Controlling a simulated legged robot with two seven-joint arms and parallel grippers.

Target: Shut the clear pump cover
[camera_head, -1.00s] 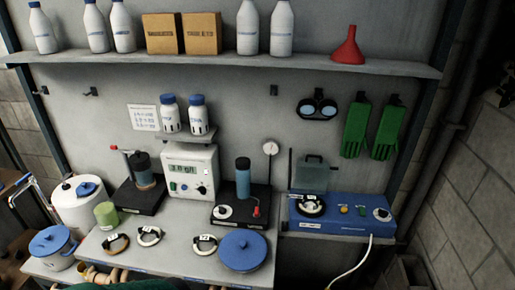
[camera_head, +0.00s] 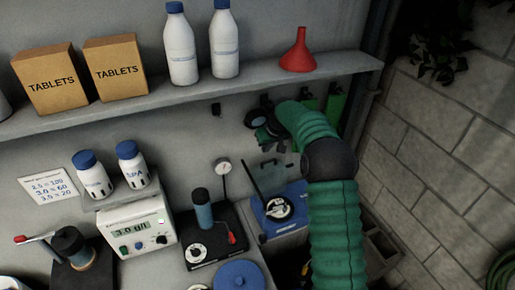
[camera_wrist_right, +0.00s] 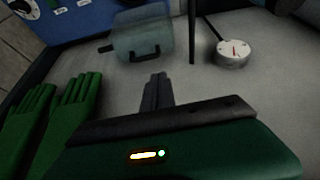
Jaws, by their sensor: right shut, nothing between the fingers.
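The clear pump cover (camera_head: 281,177) stands raised at the back of the blue pump (camera_head: 270,232). Its dark handle is at its top edge. In the right wrist view the cover (camera_wrist_right: 143,40) and its handle show just beyond my fingertips. My right gripper (camera_head: 272,142) is above and behind the cover near the wall, partly hidden by my green arm. In the wrist view my right gripper (camera_wrist_right: 156,82) is shut and empty, apart from the handle; whether it touches the cover I cannot tell. My left gripper is out of view.
A stand with a blue cylinder (camera_head: 203,215) and a round gauge (camera_head: 222,167) is left of the pump. Green gloves (camera_wrist_right: 62,125) and goggles (camera_head: 257,120) hang on the wall. A shelf (camera_head: 180,98) with a red funnel (camera_head: 298,52) runs above.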

